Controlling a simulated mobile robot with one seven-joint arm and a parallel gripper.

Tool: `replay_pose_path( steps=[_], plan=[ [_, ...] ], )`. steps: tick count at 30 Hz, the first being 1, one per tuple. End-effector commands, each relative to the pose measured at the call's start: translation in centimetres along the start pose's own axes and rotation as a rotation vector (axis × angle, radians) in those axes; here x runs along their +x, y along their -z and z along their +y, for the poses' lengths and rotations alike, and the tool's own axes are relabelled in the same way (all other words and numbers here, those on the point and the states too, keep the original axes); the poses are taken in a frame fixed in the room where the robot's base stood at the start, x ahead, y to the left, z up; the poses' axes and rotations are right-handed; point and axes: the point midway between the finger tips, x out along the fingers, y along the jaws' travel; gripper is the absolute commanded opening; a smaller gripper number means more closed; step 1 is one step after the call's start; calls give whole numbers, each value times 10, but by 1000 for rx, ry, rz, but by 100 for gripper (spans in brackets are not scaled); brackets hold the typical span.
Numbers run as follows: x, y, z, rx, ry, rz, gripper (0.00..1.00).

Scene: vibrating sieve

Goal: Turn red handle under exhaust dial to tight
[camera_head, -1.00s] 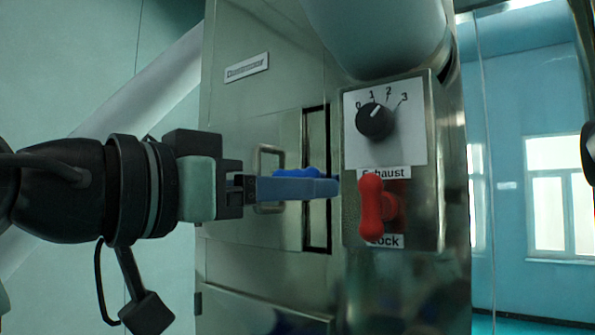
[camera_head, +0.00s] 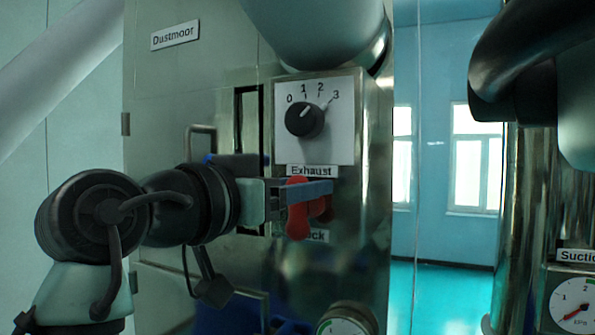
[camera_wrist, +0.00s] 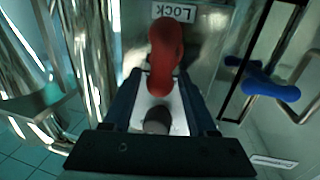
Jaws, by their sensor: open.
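The red handle (camera_head: 298,222) sits below the exhaust dial (camera_head: 304,119) on a metal box. Its long grip is close to upright, and my finger covers part of it. The dial's mark points near 1. My gripper (camera_head: 308,188) is open and comes in from the left across the handle's upper part. In the wrist view, the red handle (camera_wrist: 166,50) lies between and beyond the tips of my open gripper (camera_wrist: 162,76). The black dial knob (camera_wrist: 157,121) shows between the fingers. I cannot tell whether a finger touches the handle.
An "Exhaust" label (camera_head: 311,171) is just above the handle, and a partly hidden lock label (camera_head: 317,236) is below it. A blue handle (camera_wrist: 262,80) and a metal pull bar (camera_head: 201,130) are beside the box. A pressure gauge (camera_head: 345,326) is below.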

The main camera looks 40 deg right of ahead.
Motion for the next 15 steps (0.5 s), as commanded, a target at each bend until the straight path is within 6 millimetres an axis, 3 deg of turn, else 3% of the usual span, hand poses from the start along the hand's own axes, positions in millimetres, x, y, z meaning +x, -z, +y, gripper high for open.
replay_pose_path(
  steps=[8, 15],
  plan=[
    [2, -1, 0, 1, 1, 0, 58],
    [2, 0, 0, 1, 0, 0, 18]
  ],
)
